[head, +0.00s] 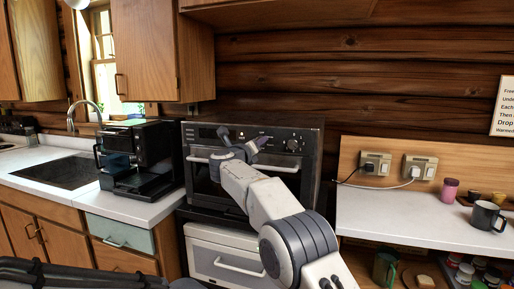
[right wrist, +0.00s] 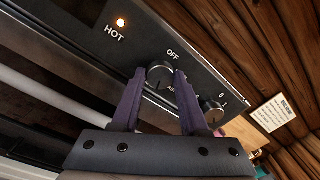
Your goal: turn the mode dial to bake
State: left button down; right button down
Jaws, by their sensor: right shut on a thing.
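The black oven (head: 307,150) stands in the middle of the head view, with its control panel along the top front edge. My right gripper (head: 238,142) is at that panel. In the right wrist view its two purple fingers are shut on a round dark dial (right wrist: 160,74), one on each side. The word OFF is printed above the dial; a label starting with A is partly hidden by the right finger. The dial's pointer setting cannot be made out clearly. My left gripper is out of view.
Another knob (right wrist: 212,110) sits right of the dial. A black coffee machine (head: 135,160) stands left of the oven. A grey mug (head: 487,216) is on the right counter.

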jog(key=shift+f+m+b, duration=0.1)
jog(key=shift+m+b, duration=0.25)
jog(key=shift+m, duration=1.75)
jog(key=shift+c, duration=2.1)
grip_release()
jog(key=b+v, duration=0.5)
jog(key=v, duration=0.5)
jog(key=shift+s+b, duration=0.2)
jog(key=shift+b, duration=0.15)
